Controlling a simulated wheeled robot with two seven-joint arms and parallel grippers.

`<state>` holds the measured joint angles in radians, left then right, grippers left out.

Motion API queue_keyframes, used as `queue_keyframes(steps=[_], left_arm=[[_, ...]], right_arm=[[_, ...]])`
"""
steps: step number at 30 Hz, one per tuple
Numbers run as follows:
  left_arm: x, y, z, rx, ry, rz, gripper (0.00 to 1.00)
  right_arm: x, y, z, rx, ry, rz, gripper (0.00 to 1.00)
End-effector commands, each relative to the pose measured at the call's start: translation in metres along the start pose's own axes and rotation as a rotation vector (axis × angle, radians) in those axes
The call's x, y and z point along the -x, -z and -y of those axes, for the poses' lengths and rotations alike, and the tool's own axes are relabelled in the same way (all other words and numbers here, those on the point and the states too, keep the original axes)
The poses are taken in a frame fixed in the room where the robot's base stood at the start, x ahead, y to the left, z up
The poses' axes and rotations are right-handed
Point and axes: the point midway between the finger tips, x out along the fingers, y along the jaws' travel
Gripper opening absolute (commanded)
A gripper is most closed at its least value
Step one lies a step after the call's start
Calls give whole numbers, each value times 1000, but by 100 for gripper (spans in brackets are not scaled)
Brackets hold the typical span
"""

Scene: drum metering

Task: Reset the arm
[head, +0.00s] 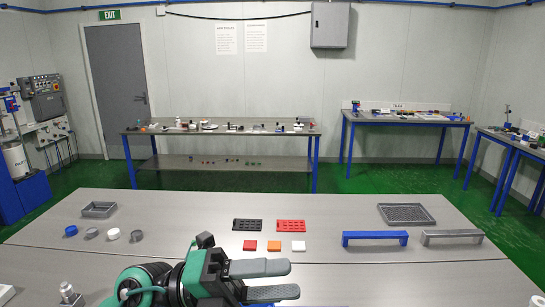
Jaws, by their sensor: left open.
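My left gripper (287,280) is at the bottom centre of the head view, over the near part of the grey table (400,275). Its two grey fingers point right with a gap between them, open and empty. The green and black wrist of my left arm comes in from the lower left. My right gripper is not in view.
Beyond the gripper lie red (250,245), orange (274,246) and white (299,246) blocks, with black (247,226) and red (291,226) perforated plates behind. Blue (375,238) and grey (452,238) bar handles stand right, a mesh tray (405,206) behind, small caps (114,234) left.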

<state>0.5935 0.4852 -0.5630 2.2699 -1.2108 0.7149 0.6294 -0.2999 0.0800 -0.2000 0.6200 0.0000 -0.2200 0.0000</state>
Motion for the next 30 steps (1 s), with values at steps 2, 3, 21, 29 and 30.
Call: queue_keyframes(steps=[2, 3, 21, 29, 30], left_arm=[[7, -9, 12, 72, 149, 112, 52], [13, -16, 18, 108, 221, 176, 52], [221, -61, -114, 845, 683, 1429, 52], [290, 43, -234, 1282, 473, 1967, 52], [296, 64, -248, 1349, 422, 2032, 52]], right_arm=[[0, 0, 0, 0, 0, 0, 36], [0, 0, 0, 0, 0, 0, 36], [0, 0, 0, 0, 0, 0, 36], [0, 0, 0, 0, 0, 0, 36], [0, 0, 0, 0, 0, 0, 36]])
